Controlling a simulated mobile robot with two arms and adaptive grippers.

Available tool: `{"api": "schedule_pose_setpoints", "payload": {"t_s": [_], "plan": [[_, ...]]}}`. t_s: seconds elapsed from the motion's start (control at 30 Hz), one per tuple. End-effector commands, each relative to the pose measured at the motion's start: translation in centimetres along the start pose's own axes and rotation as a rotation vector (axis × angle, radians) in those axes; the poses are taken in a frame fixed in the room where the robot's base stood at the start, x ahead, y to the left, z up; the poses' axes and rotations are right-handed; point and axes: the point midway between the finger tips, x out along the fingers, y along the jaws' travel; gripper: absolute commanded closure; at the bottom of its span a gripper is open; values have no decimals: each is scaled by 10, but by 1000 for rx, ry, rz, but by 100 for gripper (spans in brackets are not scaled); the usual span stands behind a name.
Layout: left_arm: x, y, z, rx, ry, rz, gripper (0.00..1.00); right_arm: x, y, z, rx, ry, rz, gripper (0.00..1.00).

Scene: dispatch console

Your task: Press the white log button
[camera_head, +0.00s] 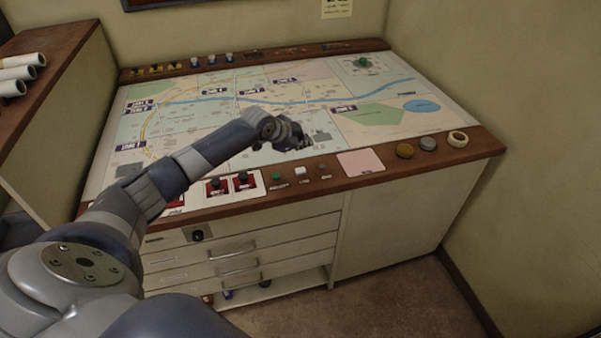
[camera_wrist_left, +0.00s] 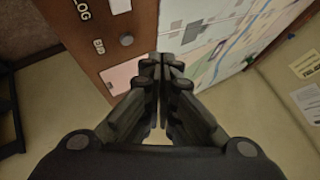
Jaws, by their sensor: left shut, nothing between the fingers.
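The white log button (camera_head: 300,170) sits on the wooden front rail of the console, between a green button (camera_head: 276,176) and a small dark button (camera_head: 324,166). In the left wrist view the white button (camera_wrist_left: 121,6) is at the top edge, beside the printed word LOG. My left gripper (camera_head: 298,140) is shut and empty, above the map just behind the white button and apart from it. In the left wrist view its closed fingers (camera_wrist_left: 161,75) point toward the map and pink pad, with the button off to their upper left. My right gripper is not in view.
Two black knobs on red plates (camera_head: 243,180) stand left of the green button. A pink pad (camera_head: 360,162), a brown disc (camera_head: 404,151), a grey disc (camera_head: 428,144) and a tape roll (camera_head: 458,139) lie to the right. Small vehicle pieces line the back rail.

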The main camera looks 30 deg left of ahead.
Motion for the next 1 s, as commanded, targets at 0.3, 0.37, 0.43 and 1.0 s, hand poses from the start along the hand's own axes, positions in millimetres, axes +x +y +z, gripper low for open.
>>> {"api": "schedule_pose_setpoints", "payload": {"t_s": [0.3, 0.37, 0.43, 1.0], "plan": [[36, 26, 26, 0, -1, 0, 100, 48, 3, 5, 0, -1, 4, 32], [40, 30, 29, -1, -1, 1, 100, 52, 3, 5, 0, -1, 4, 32], [45, 33, 33, -1, -1, 1, 100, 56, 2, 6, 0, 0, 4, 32], [52, 38, 38, 0, 0, 0, 100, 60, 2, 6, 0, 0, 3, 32]]}}
